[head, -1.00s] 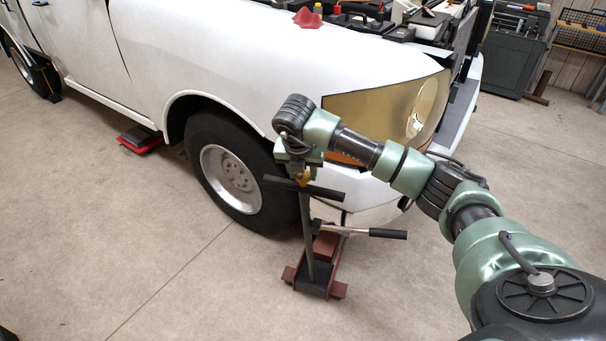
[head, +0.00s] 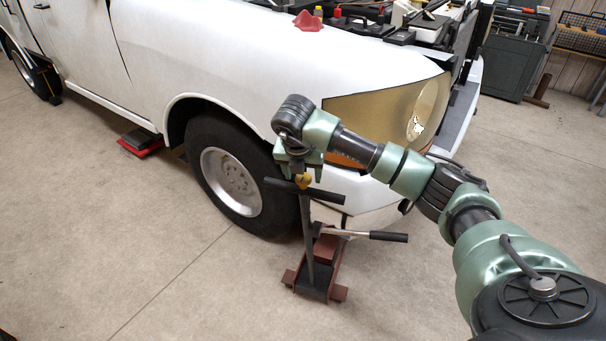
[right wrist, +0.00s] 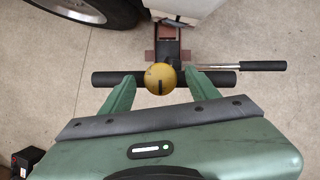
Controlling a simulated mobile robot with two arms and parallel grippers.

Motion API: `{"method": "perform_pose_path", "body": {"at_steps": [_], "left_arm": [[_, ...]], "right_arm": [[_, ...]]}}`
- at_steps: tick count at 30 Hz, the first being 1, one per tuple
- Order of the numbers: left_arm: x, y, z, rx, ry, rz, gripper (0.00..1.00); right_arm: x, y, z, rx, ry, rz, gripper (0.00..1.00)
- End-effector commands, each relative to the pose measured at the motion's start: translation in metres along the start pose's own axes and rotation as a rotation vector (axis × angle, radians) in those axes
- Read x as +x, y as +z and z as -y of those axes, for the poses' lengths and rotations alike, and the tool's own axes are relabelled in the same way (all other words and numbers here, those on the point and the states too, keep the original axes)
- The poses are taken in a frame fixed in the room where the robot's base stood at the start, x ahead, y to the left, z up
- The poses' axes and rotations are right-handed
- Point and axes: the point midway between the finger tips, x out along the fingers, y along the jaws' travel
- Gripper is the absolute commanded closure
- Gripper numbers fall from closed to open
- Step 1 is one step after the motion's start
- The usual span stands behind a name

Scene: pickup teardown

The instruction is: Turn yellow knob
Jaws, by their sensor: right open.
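The yellow knob (head: 303,181) sits at the top of the floor jack's upright post, at the middle of the black crossbar (head: 325,194). In the right wrist view the knob (right wrist: 160,79) is round with a short dark mark on its near side. My right gripper (head: 300,170) is just above the crossbar in the head view. Its jaws (right wrist: 160,82) are open in the right wrist view, one finger on each side of the knob, with a small gap showing on both sides. My left gripper is not in view.
The red-brown floor jack (head: 316,285) stands by the front wheel (head: 232,180) of a white car (head: 230,60). A lever with a black grip (head: 388,237) sticks out to the right.

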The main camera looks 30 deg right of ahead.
Motion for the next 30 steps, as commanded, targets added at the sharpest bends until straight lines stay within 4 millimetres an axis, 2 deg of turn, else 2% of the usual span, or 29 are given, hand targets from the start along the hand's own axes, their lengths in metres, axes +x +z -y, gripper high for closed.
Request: {"method": "perform_pose_path", "body": {"at_steps": [9,13,18,30], "left_arm": [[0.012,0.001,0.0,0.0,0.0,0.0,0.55],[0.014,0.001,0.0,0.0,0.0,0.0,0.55],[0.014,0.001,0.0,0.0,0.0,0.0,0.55],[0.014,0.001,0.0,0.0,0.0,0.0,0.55]], "right_arm": [[-0.051,0.001,-0.001,0.0,0.004,0.005,0.4],[-0.067,0.001,-0.001,0.002,0.003,0.004,0.4],[-0.073,0.001,0.0,0.001,0.001,0.001,0.4],[-0.073,0.001,0.0,0.001,0.0,0.001,0.4]]}}
